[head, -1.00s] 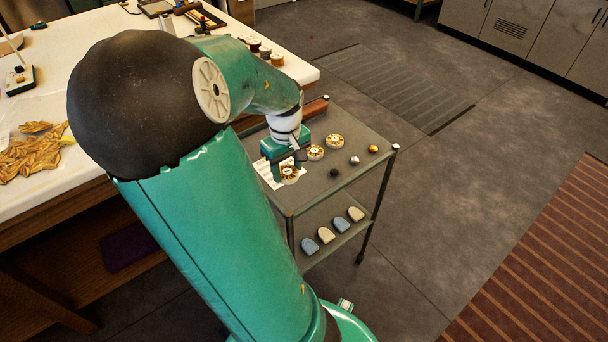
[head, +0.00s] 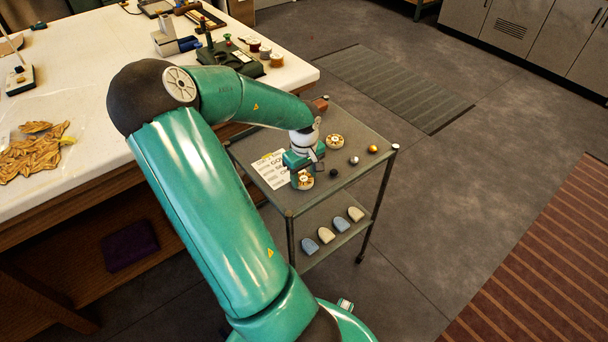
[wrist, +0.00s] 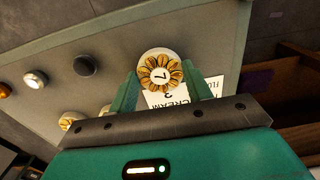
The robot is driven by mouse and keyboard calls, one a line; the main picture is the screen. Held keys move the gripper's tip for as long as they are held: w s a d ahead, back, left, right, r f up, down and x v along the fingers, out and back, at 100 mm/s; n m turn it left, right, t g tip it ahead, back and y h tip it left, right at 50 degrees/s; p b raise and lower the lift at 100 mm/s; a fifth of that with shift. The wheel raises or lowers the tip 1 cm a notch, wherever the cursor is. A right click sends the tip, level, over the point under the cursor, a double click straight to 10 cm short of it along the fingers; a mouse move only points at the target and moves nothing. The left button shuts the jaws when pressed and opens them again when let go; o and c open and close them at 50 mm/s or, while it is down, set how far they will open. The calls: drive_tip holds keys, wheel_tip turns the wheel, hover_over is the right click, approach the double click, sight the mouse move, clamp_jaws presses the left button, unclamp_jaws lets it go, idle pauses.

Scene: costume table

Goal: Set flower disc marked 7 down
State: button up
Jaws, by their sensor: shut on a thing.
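The flower disc marked 7 (wrist: 160,74) is pale with an orange-brown petal ring and a dark 7 at its centre. It sits between the two green fingers of my gripper (wrist: 160,90), which is shut on it. In the head view the disc (head: 304,181) shows below my gripper (head: 303,170), over the grey cart top (head: 285,198), just right of a printed white card (head: 268,170). The card (wrist: 180,97) is partly behind the disc and a finger in the wrist view. I cannot tell whether the disc touches the cart top.
Another flower disc (head: 334,142) lies farther back. Black (head: 334,173), silver (head: 354,160) and gold (head: 373,149) knobs stand in a row to the right. Several rounded pieces (head: 326,235) lie on the lower shelf. A cluttered white worktable (head: 100,165) borders the cart on the left.

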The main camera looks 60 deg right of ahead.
sight(304, 179)
drive_tip(key=shift+f, duration=0.1)
drive_tip(key=o, duration=1.3)
wheel_tip(304, 179, up, 12)
drive_tip(key=shift+r, duration=0.1)
